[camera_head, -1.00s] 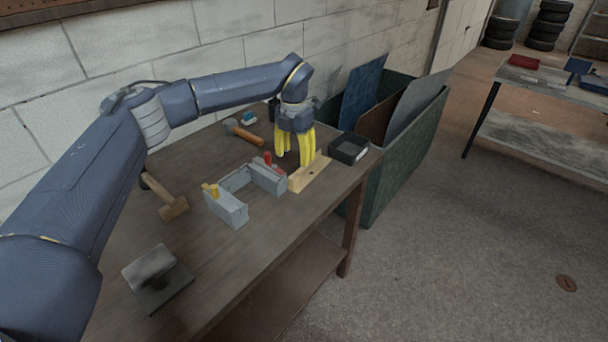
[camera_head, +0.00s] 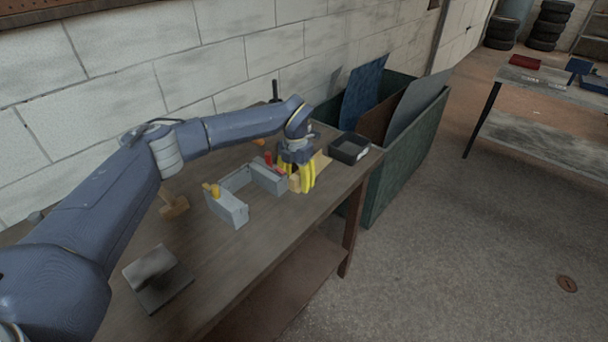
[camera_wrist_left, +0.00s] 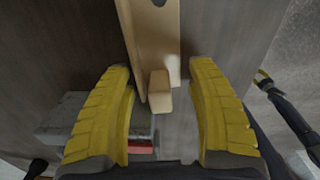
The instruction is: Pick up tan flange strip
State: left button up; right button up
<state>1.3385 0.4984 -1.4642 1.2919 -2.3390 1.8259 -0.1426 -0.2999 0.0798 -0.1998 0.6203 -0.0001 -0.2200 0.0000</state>
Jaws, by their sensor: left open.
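The tan flange strip (camera_head: 322,161) lies on the workbench at the right end of the grey frame, mostly hidden in the head view by my left gripper (camera_head: 302,184). In the left wrist view the strip (camera_wrist_left: 153,45) runs up from the middle, with a small raised tan block at its near end. My left gripper (camera_wrist_left: 160,72) is open, its yellow fingers on either side of the strip's near end, with gaps visible. What looks like my right gripper (camera_wrist_left: 262,78) shows small at the right of the wrist view; its opening is too small to tell.
The grey frame (camera_head: 230,208) with yellow and red pegs stands directly left of the gripper. A black tray (camera_head: 348,148) is close behind to the right. A mallet (camera_head: 174,206) and a dark metal block (camera_head: 155,278) lie to the left. The bench front is clear.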

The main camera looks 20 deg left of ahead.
pick_arm(q)
jog(key=shift+f, duration=0.45)
jog(key=shift+o, duration=0.2)
grip_shut()
